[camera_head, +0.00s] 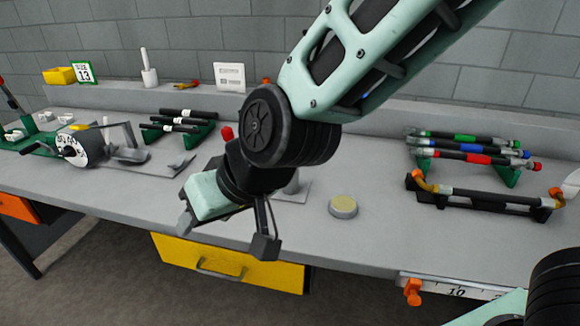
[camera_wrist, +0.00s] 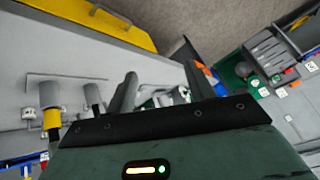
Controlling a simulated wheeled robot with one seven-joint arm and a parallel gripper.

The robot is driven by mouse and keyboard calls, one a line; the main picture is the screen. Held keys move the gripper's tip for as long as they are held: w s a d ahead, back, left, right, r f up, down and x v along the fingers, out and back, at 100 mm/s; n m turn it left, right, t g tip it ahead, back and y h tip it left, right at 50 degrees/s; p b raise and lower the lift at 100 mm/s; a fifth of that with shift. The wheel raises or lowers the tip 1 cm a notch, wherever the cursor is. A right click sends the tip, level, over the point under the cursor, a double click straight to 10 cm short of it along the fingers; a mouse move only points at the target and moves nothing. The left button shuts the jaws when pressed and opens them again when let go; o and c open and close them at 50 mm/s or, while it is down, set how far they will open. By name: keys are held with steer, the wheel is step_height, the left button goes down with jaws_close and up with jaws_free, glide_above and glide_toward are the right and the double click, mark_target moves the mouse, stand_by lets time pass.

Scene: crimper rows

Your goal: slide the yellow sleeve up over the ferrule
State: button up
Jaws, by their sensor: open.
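A yellow band, probably the yellow sleeve (camera_wrist: 52,119), shows on an upright grey post (camera_wrist: 48,94) at the left of the wrist view. A second dark post (camera_wrist: 93,98) stands beside it. Which part is the ferrule I cannot tell. In the head view a short grey post (camera_head: 293,184) stands on a flat plate, partly behind my arm; the yellow band is hidden there. My gripper (camera_head: 225,238) is open and empty above the bench's front edge. Its two fingers (camera_wrist: 160,86) show in the wrist view, apart from the banded post and to its right.
A yellow-topped round disc (camera_head: 343,206) sits right of my gripper. A black rack (camera_head: 490,198) holds a hose at the right, with coloured hoses (camera_head: 468,150) behind. A crimping machine (camera_head: 82,146) and dark hoses (camera_head: 178,121) stand left. A yellow drawer (camera_head: 228,264) is below.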

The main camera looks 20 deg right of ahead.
steer(key=w+a+f+m+t+h+b, duration=0.1)
steer(key=w+f+m+t+h+b, duration=0.2)
steer(key=w, duration=0.5)
steer(key=w+f+m+t+h+b, duration=0.1)
steer(key=w+m+t+b, duration=0.1)
steer(key=w+m+t, duration=0.4)
steer(key=d+f+m+g+h+b, duration=0.2)
steer(key=d+f+m+h+b, duration=0.35)
steer(key=d+h, duration=0.7)
steer(key=w+d, duration=0.3)
steer(key=w, duration=0.1)
steer(key=w+d+h, duration=0.1)
steer(key=w+d, duration=0.2)
steer(key=w, duration=0.1)
steer(key=w+d+r+h, duration=0.1)
steer(key=w+d, duration=0.2)
steer(key=w, duration=0.1)
steer(key=shift+d+n+t+b, duration=0.1)
steer(key=shift+n+t+b, duration=0.15)
steer(key=shift+t+b, duration=0.15)
